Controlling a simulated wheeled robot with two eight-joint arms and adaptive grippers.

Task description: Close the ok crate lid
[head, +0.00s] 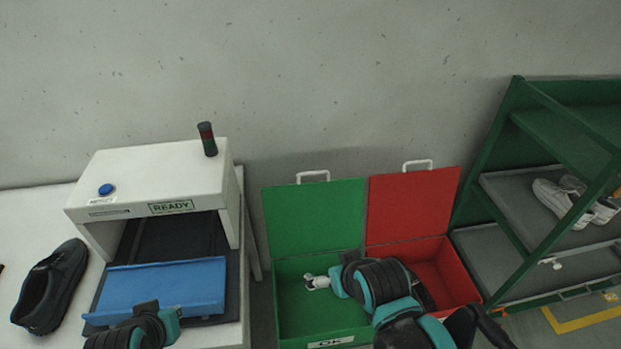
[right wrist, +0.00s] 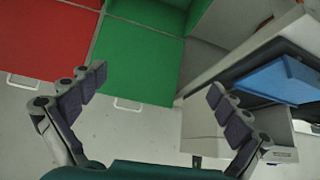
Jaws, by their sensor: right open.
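The green ok crate (head: 322,315) stands at the middle front in the head view, its front label partly visible. Its green lid (head: 315,220) stands open and upright at the back, with a white handle (head: 313,176) on its top edge. In the right wrist view the lid (right wrist: 142,60) and its handle (right wrist: 128,104) show between and beyond the fingers. My right gripper (right wrist: 157,85) is open and empty. In the head view my right gripper (head: 317,282) is over the green crate, in front of the lid. My left arm shows at the lower left; its fingers are not visible.
A red crate (head: 466,281) with its lid (head: 411,204) open adjoins the green one. A white machine (head: 150,178) with a blue tray (head: 165,285) and a black shoe (head: 50,285) stand left. A green rack (head: 487,185) with white shoes (head: 565,202) stands right.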

